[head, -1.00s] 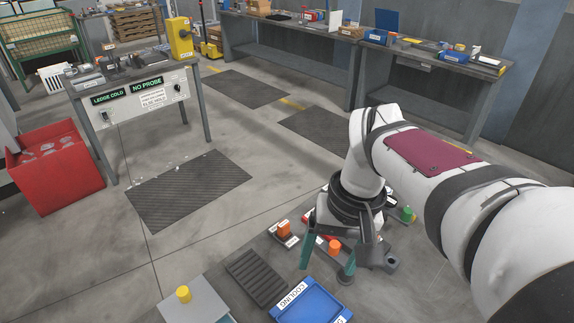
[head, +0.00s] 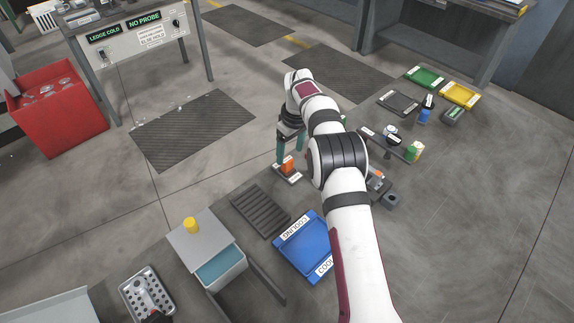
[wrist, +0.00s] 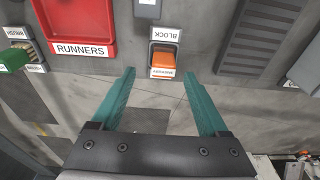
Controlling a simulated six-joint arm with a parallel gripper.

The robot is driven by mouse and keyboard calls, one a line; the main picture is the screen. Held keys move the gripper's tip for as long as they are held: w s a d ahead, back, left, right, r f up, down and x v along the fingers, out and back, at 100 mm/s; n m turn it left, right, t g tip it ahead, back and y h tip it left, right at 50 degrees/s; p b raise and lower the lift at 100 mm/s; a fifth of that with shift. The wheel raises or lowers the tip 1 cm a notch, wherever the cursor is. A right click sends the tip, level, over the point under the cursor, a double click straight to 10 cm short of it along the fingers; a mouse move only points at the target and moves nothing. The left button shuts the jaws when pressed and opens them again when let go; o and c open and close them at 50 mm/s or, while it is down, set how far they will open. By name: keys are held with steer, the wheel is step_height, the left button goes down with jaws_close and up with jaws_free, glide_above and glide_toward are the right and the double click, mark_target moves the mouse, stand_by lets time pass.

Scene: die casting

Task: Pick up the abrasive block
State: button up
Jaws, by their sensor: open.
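The abrasive block (wrist: 165,61) is orange and sits in a small labelled holder, with a white "BLOCK" label behind it in the wrist view. In the head view the block (head: 288,166) stands just below my gripper (head: 290,152). My gripper has two teal fingers and is open and empty. In the wrist view the fingertips of my gripper (wrist: 159,76) lie to either side of the block's near edge. The block appears beyond the tips, not between them; exact height above it is hard to tell.
A red "RUNNERS" tray (wrist: 78,47) and a green-handled brush (wrist: 14,59) lie left of the block in the wrist view. A dark ribbed rack (head: 260,211) and a blue "COOLING" tray (head: 302,259) lie nearby. A yellow knob (head: 190,225) tops a grey box.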

mark_target(287, 159)
steer(key=f, duration=0.2)
steer(key=a+f, duration=0.1)
steer(key=f, duration=0.1)
steer(key=shift+f, duration=0.4)
jaws_close()
